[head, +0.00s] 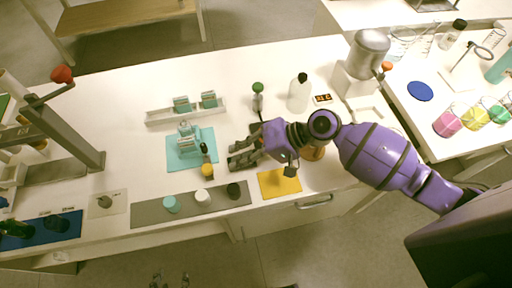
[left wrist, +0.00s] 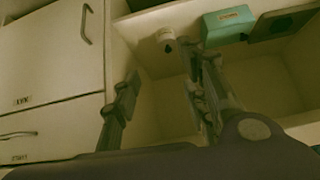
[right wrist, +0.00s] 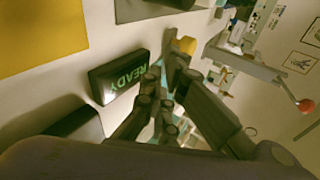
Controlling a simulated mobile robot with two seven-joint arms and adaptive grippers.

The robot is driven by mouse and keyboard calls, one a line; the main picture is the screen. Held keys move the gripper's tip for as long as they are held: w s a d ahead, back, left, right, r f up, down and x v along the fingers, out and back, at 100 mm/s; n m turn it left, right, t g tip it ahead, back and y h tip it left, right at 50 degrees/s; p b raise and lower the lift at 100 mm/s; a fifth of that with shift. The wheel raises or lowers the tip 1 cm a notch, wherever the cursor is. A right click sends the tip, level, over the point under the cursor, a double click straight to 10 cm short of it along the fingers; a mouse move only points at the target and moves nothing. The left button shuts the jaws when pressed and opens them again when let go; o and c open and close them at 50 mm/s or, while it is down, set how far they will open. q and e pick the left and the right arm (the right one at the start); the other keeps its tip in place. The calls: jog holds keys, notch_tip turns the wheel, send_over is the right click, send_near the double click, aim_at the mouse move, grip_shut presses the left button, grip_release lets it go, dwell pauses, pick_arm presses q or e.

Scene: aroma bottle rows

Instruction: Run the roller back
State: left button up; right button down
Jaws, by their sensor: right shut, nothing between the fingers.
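I cannot make out for sure which thing is the roller. A small teal device (head: 188,138) stands on a teal mat (head: 207,137), and a slim black piece with a yellow part (head: 207,169) stands at the mat's front right corner. The yellow part also shows past my fingers in the right wrist view (right wrist: 187,45). My right gripper (head: 236,158) is shut and empty, low over the table just right of the mat. A dark box reading READY (right wrist: 120,76) is beside its fingers. My left gripper (left wrist: 160,95) is open and empty, below the table front, facing the cabinet.
A tray with two teal pieces (head: 185,116) lies behind the mat. A grey strip (head: 188,206) with several caps and a yellow mat (head: 278,183) lie in front. A green-capped bottle (head: 257,97) and white bottle (head: 298,94) stand behind my right gripper. A red-knobbed press (head: 62,74) stands left.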

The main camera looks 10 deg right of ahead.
aim_at(228, 163)
jog(key=a, duration=0.3)
jog(key=shift+w+a+r+p, duration=0.1)
jog(key=shift+w+p, duration=0.2)
jog(key=shift+a, duration=0.5)
jog(key=a+p, duration=0.1)
jog(key=a, duration=0.7)
jog(key=shift+a+p, duration=0.15)
jog(key=shift+p, duration=0.25)
jog(key=shift+a, duration=0.2)
pick_arm(q)
jog(key=r, duration=0.1)
jog(key=w+r, duration=0.1)
jog(key=shift+r, duration=0.4)
jog(key=shift+w, duration=0.2)
